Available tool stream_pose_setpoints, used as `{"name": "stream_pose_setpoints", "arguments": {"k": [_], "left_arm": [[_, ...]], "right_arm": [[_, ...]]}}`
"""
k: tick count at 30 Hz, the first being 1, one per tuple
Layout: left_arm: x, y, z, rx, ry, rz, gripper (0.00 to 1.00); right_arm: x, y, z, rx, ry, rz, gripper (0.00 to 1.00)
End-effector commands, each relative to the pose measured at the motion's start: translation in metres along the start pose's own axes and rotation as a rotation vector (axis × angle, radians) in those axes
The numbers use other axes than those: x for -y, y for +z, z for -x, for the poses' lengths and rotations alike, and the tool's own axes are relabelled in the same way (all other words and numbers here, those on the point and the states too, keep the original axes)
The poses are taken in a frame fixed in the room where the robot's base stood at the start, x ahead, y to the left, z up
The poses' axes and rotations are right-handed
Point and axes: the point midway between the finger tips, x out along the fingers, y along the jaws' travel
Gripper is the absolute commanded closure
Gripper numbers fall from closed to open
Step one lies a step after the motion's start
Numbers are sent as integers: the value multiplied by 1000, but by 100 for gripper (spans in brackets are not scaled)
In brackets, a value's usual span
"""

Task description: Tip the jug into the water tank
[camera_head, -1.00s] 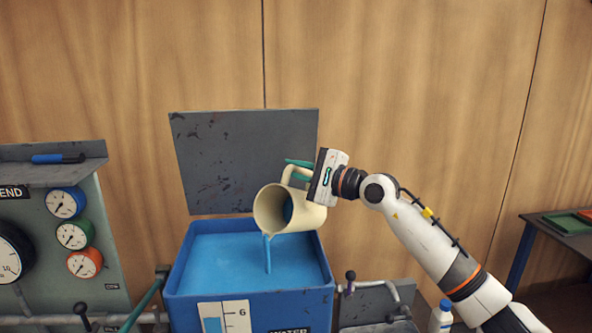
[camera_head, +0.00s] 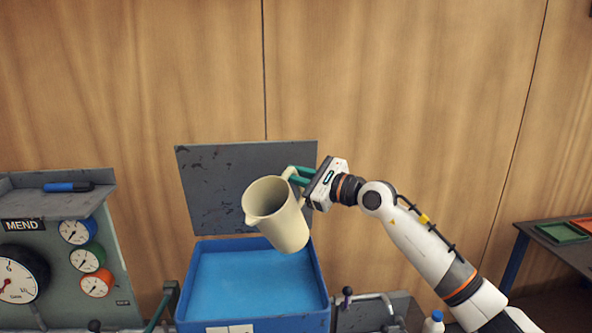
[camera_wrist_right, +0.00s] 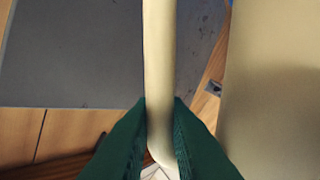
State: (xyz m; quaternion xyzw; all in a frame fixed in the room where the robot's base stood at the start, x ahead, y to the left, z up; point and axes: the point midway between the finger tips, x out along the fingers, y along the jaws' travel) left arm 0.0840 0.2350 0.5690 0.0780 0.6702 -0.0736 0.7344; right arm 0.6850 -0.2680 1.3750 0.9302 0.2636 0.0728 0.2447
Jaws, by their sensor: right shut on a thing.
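The cream jug (camera_head: 282,222) is held above the blue water tank (camera_head: 318,300), tilted with its mouth toward the upper left. No stream comes from its spout now, and its inside looks empty as far as I can see. My right gripper (camera_head: 303,178) is shut on the jug's handle. In the right wrist view the green fingers (camera_wrist_right: 160,135) press both sides of the handle (camera_wrist_right: 160,70), and the jug's body (camera_wrist_right: 275,80) is at the right. The tank stands open with blue water in it. My left gripper is not in view.
The tank's grey lid (camera_head: 215,190) stands raised behind the tank, close to the jug. A gauge panel (camera_head: 120,270) with a shelf and blue marker (camera_head: 68,187) is at the left. A bottle (camera_head: 433,322) is low right, and a table (camera_head: 570,250) with trays is far right.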

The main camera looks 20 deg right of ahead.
Motion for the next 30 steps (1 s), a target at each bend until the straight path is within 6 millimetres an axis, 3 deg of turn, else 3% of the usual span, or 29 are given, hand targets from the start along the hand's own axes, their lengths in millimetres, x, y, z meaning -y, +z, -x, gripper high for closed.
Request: {"name": "stream_pose_setpoints", "arguments": {"k": [1, 16, 24, 30], "left_arm": [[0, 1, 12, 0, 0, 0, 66], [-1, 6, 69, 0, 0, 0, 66], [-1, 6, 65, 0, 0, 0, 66], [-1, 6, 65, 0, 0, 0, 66]], "right_arm": [[-6, -10, 0, -4, 2, -27, 100], [-21, -37, 0, 2, 2, -303, 100], [-29, -52, 0, 5, 0, -510, 100], [-30, -53, 0, 6, 0, -531, 100]]}}
